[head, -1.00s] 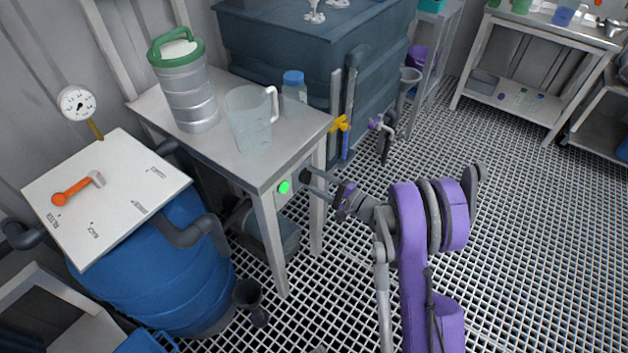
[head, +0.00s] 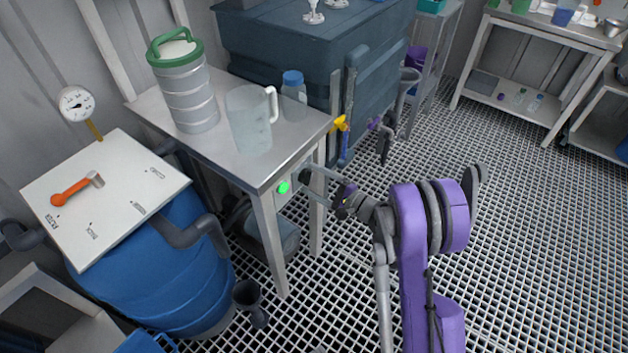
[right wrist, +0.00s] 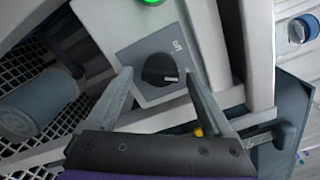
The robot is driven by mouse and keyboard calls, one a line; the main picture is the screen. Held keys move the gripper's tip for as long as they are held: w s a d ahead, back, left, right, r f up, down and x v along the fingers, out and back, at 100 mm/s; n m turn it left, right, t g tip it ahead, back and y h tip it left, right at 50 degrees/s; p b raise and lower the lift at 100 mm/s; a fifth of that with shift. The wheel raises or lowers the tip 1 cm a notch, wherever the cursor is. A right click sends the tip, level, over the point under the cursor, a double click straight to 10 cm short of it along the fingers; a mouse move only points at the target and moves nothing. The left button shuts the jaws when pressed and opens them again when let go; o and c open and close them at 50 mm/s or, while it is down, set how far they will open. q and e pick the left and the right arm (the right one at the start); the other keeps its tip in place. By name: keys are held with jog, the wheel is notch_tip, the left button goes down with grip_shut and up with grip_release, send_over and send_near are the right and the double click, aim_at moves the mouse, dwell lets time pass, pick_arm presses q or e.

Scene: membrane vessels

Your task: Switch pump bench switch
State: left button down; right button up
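The pump bench switch is a black round knob (right wrist: 160,69) on a grey plate (right wrist: 150,93) with small lettering at its upper right. A white mark on the knob points to the right in the right wrist view. A lit green lamp (right wrist: 152,2) sits above the plate; it also shows in the head view (head: 283,187) on the bench's front. My right gripper (right wrist: 158,76) is open, one finger on each side of the knob with gaps visible. In the head view my right gripper (head: 311,180) reaches the bench front from the right. My left gripper is not in view.
The metal bench (head: 200,143) carries a green-lidded canister (head: 186,90), a clear jug (head: 248,118) and a blue-capped bottle (head: 293,95). A blue barrel (head: 150,275) stands left of it. A yellow valve handle (head: 340,124) is behind the bench corner. The grated floor at right is open.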

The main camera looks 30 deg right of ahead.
jog(key=p+v, duration=0.1)
jog(key=v, duration=0.9)
jog(key=shift+s, duration=0.4)
jog(key=shift+d, duration=0.1)
